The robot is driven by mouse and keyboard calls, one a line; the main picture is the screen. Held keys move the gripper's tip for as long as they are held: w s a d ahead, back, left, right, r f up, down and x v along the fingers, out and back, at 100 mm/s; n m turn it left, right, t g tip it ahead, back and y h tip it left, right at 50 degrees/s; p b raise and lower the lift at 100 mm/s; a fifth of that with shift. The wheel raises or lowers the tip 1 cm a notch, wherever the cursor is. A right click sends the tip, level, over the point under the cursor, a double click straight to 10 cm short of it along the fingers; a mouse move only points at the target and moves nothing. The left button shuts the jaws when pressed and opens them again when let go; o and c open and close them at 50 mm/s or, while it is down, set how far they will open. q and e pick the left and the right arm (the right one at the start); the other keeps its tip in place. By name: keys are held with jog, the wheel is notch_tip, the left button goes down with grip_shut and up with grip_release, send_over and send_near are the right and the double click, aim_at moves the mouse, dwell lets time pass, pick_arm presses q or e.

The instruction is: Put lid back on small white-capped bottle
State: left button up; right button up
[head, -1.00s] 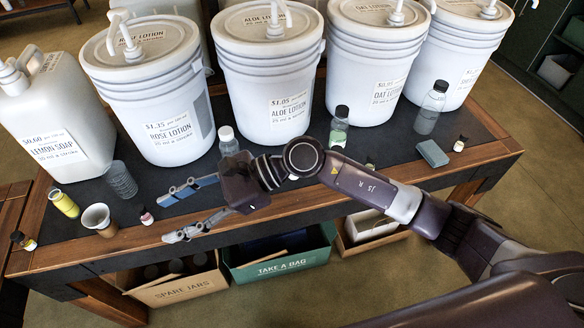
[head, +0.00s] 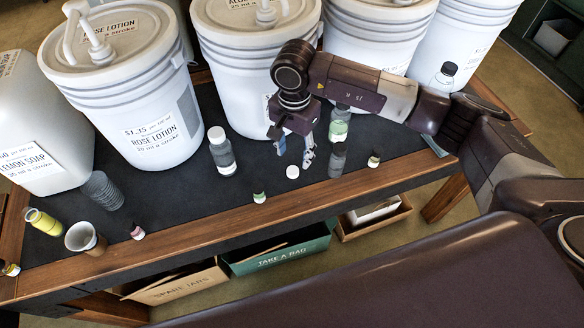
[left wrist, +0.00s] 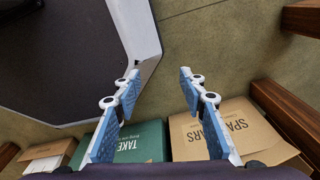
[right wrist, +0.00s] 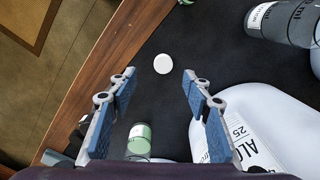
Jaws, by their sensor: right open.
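A loose white lid (head: 292,172) lies flat on the dark table mat. It also shows in the right wrist view (right wrist: 163,63), just beyond and between my fingertips. My right gripper (head: 294,158) is open, pointing down above the lid and holding nothing. A bottle with a white cap (head: 221,152) stands upright to the left of it. A bottle with green contents (head: 338,131) stands to the right, partly behind my arm; its top is hidden. My left gripper (left wrist: 159,75) is open and empty, off the table's edge in the left wrist view.
Big white pump buckets (head: 145,125) line the back. Small bottles, one green (head: 259,197) and one dark-capped (head: 374,160), stand near the front edge. A paper cup (head: 85,238) and yellow bottle (head: 43,222) are at left. Boxes (head: 275,252) sit below. The mat's front middle is mostly clear.

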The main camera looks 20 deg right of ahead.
aim_at(293, 170)
jog(key=shift+f, duration=0.9)
jog(key=shift+w+f+p, duration=0.1)
jog(key=shift+f+p, duration=0.25)
jog(key=shift+f, duration=0.05)
jog(key=f, duration=0.1)
jog(key=f+p, duration=0.1)
jog(key=f, duration=0.1)
jog(key=f+p, duration=0.1)
jog(key=shift+w+f, duration=0.3)
jog(key=shift+f, duration=0.35)
pick_arm(q)
jog(key=r, duration=0.2)
jog(key=shift+w+r, duration=0.3)
jog(key=shift+w, duration=0.05)
pick_arm(e)
jog(key=c, duration=0.8)
